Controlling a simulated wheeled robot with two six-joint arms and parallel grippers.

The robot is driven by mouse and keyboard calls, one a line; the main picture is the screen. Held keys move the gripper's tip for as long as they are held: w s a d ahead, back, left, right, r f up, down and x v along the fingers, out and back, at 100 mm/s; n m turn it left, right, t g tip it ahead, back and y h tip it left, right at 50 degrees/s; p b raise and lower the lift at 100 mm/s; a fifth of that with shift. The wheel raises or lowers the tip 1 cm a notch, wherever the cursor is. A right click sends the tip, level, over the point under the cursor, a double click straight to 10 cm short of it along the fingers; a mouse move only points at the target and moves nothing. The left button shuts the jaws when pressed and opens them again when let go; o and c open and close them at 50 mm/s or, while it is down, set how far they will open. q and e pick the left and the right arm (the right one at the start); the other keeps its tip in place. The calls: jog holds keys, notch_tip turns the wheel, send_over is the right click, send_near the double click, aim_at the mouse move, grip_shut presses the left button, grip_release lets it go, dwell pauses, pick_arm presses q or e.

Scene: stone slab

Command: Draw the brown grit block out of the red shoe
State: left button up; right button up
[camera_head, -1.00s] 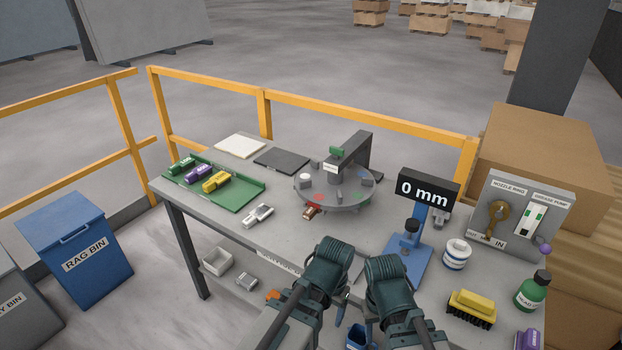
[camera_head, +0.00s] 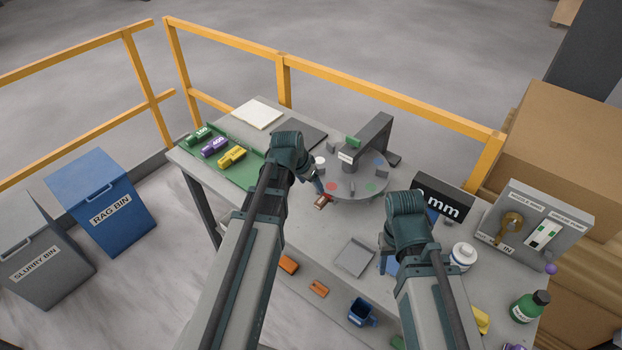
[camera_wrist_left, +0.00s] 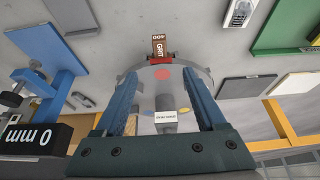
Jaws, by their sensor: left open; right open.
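The brown grit block (camera_wrist_left: 159,42) lies in the red shoe (camera_wrist_left: 160,59) at the near rim of the grey round plate (camera_head: 353,186). Its lettering reads GRIT 400 in the left wrist view.
A green tray (camera_head: 246,178) with several coloured blocks stands at the left. A grey bracket (camera_head: 370,140) rises behind the plate. The gauge reading in mm (camera_head: 443,198) is beside my right wrist, and a white tub (camera_head: 463,257) stands right of it.

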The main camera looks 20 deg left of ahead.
aim_at(321, 200)
pick_arm(q)
jog(key=b+x, duration=1.2)
jog(key=x, duration=0.1)
jog(key=shift+f, duration=0.4)
pick_arm(e)
notch_tip(321, 200, down, 13)
jog(key=shift+r, duration=0.1)
jog(key=shift+r, duration=0.1)
pick_arm(q)
grip_shut()
